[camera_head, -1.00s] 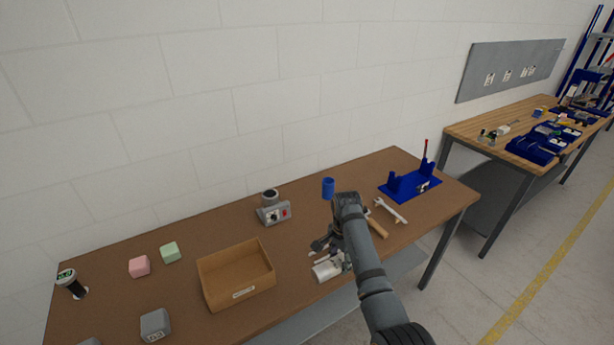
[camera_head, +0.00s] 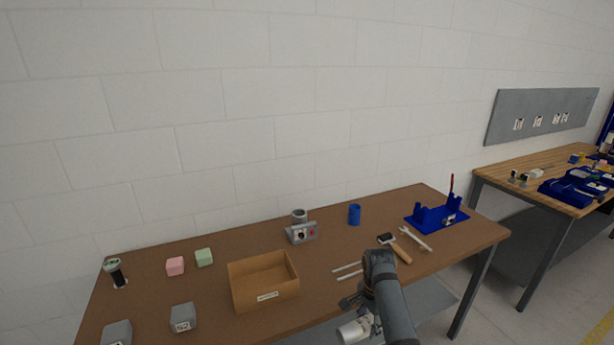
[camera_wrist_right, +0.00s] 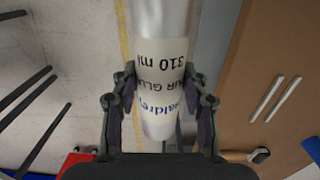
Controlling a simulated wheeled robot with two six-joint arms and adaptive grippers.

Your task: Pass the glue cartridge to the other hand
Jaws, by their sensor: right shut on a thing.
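The glue cartridge (camera_wrist_right: 162,60) is a white and silver cylinder with printed text reading "310 ml". In the right wrist view it lies between the two fingers of my right gripper (camera_wrist_right: 160,108), which is shut on it. In the head view the cartridge (camera_head: 354,331) shows as a pale cylinder below my right gripper (camera_head: 352,303), at the front edge of the brown table (camera_head: 215,285). My right arm hides part of it. My left gripper is in neither view.
An open cardboard box (camera_head: 264,283) stands left of my right arm. Two pale rods (camera_head: 347,271), a hammer (camera_head: 397,248) and a wrench (camera_head: 415,238) lie near the arm. A blue cup (camera_head: 354,214), a grey device (camera_head: 301,231) and a blue fixture (camera_head: 437,218) stand behind.

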